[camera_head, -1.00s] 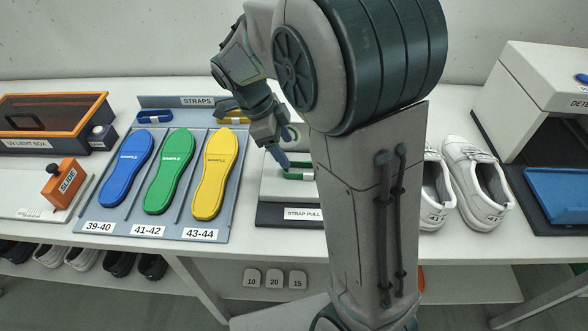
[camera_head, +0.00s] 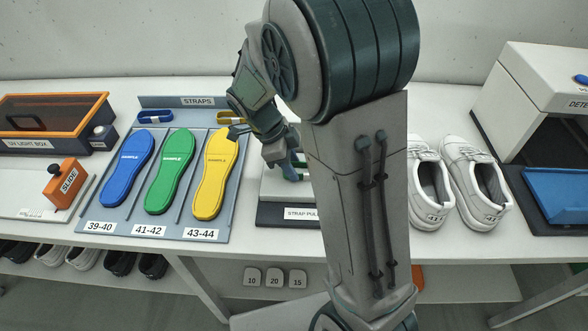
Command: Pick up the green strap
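The green strap (camera_head: 303,174) is on the strap pull station (camera_head: 302,213). Only a small part of it shows, beside my fingers and my arm. My gripper (camera_head: 291,170) points down at the strap and overlaps it in the picture. I cannot tell whether the fingers touch it or are open or shut, since they are small and seen from the side.
The strap rack holds a blue strap (camera_head: 155,116) and a yellow strap (camera_head: 236,118). Blue, green and yellow sample insoles (camera_head: 171,172) lie in front of it. White shoes (camera_head: 476,182) stand right of my arm.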

